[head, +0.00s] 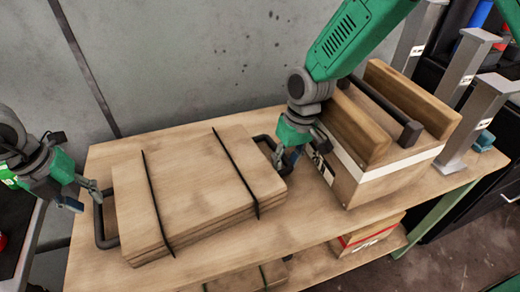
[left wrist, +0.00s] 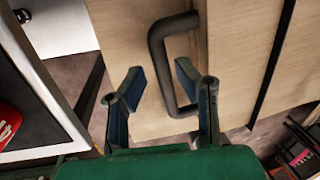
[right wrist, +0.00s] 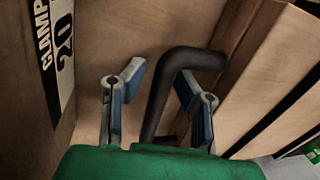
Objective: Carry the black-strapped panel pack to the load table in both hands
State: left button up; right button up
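The black-strapped panel pack (head: 200,190) lies flat on a wooden bench, with a dark handle at each end. My left gripper (head: 82,198) is at the left handle (head: 98,225). In the left wrist view my left gripper (left wrist: 158,75) is open, with the handle bar (left wrist: 160,65) between its spread fingers. My right gripper (head: 282,158) is at the right handle (head: 262,140). In the right wrist view my right gripper (right wrist: 160,78) is open, with the handle bar (right wrist: 158,100) between its fingers. I cannot tell whether the fingers touch the bars.
A wooden crate (head: 385,185) with a white band stands on the bench (head: 130,150) close right of the pack. Grey posts (head: 460,75) stand behind it. A wall (head: 170,60) runs along the back. Another box (head: 365,240) and strapped boards (head: 250,280) sit below.

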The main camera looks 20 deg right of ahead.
jog(key=shift+a, duration=0.3)
jog(key=shift+r, duration=0.2)
jog(key=r, duration=0.3)
jog(key=d+r, duration=0.1)
jog(key=r, duration=0.2)
jog(key=shift+w+d, duration=0.15)
jog(key=shift+r, duration=0.5)
pick_arm(q)
notch_tip(320, 180, up, 8)
jog(key=a, duration=0.2)
jog(key=shift+f, duration=0.25)
jog(key=shift+s, duration=0.1)
